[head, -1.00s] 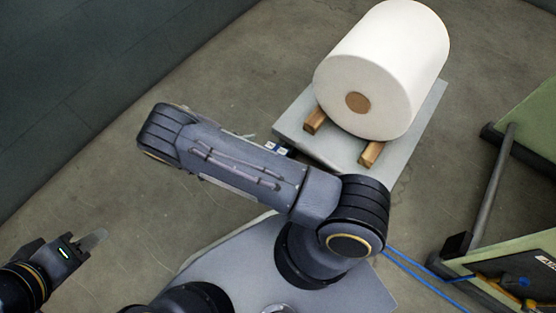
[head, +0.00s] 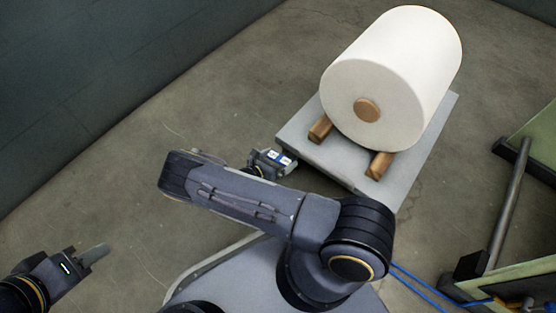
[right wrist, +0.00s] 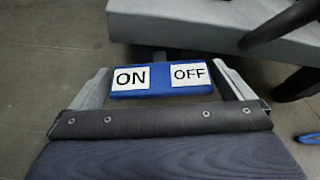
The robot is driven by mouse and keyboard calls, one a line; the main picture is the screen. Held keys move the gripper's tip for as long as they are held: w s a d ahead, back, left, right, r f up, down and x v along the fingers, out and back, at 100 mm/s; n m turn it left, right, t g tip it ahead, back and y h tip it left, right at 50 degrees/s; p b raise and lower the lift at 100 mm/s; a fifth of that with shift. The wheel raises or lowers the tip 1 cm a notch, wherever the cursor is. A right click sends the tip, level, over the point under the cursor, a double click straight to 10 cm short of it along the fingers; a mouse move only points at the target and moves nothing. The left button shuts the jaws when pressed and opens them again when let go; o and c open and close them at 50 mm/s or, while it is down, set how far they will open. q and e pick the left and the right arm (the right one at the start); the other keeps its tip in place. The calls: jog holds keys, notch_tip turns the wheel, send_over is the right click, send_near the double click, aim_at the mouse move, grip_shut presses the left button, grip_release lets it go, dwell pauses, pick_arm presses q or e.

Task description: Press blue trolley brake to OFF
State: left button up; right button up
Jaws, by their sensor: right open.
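The blue brake pedal (right wrist: 160,85) sits at the near edge of the grey trolley (head: 307,147). It bears a white ON label on its left and a white OFF label (right wrist: 189,75) on its right. My right gripper (right wrist: 161,68) is open, with one finger on each side of the pedal in the right wrist view. I cannot tell whether it touches the pedal or which side is pressed down. In the head view, my right forearm partly hides this gripper. My left gripper (head: 96,254) is at the lower left, far from the trolley; its jaw gap is not clear.
A large white roll (head: 372,95) with a brown core lies on wooden blocks (head: 380,165) on the trolley. A green frame with a dark bar (head: 508,200) stands at the right. Blue cable (head: 425,288) lies low right. Floor left of the trolley is clear.

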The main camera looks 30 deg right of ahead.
jog(key=c, duration=0.7)
jog(key=shift+s+r+m+t+p, duration=0.1)
jog(key=shift+s+m+t+p, duration=0.1)
jog(key=shift+m+t+p, duration=0.65)
jog(key=shift+s+d+m+t+y+p, duration=0.15)
jog(key=shift+m+t+y+p, duration=0.3)
jog(key=shift+m, duration=0.5)
